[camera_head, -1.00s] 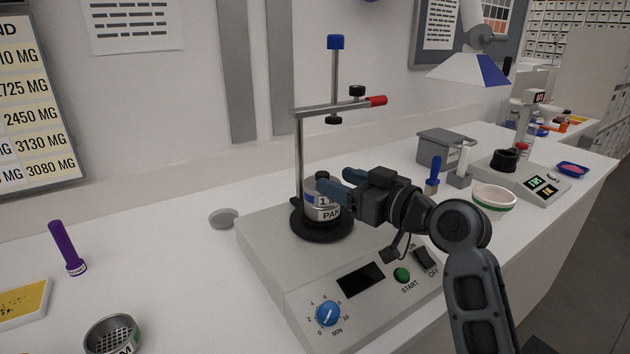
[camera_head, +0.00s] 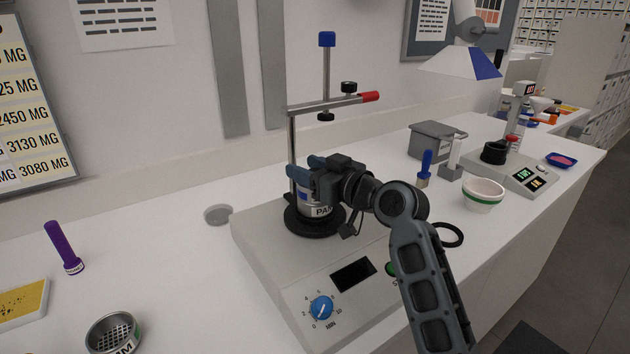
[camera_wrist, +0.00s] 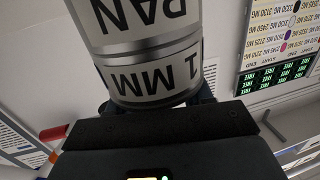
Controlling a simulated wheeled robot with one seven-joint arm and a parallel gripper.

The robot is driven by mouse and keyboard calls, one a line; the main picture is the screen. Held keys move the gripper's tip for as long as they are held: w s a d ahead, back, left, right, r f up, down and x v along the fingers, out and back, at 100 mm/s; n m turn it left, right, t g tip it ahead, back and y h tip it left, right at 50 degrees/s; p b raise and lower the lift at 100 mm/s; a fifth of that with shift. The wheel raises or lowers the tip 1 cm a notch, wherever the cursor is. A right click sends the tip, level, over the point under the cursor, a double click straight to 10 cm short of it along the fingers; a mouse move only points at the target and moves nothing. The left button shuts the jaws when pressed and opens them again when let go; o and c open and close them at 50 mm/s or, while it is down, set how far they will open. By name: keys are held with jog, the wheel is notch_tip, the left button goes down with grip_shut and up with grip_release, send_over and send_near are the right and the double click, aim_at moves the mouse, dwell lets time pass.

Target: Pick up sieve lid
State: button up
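A flat grey disc (camera_head: 218,214), which looks like the sieve lid, lies on the white bench left of the shaker. A sieve stack stands on the shaker's black round plate; its PAN label (camera_head: 320,211) shows in the head view. The wrist view shows the pan (camera_wrist: 140,20) and the 1 MM sieve (camera_wrist: 155,78), labels upside down. My gripper (camera_head: 314,178) is at the upper part of this stack, its blue fingers on either side. The fingers are mostly hidden in the wrist view, so I cannot tell whether they press on the sieve. The stack's top is hidden.
The shaker (camera_head: 270,265) has a post and a clamp bar (camera_head: 335,104) above the stack. A loose sieve (camera_head: 113,335), a purple tube (camera_head: 64,247) and a yellow tray (camera_head: 22,300) are at left. A white bowl (camera_head: 484,195) and brush (camera_head: 425,168) stand at right.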

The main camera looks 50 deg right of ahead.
grip_shut()
jog(key=shift+r, duration=0.15)
notch_tip(320, 180, up, 4)
jog(key=shift+r, duration=0.1)
jog(key=s+d+r+b, duration=0.2)
jog(key=s+d+r, duration=0.3)
jog(key=d, duration=0.5)
jog(key=shift+s+r, duration=0.4)
jog(key=shift+r, duration=0.35)
jog(key=shift+s+d, duration=0.1)
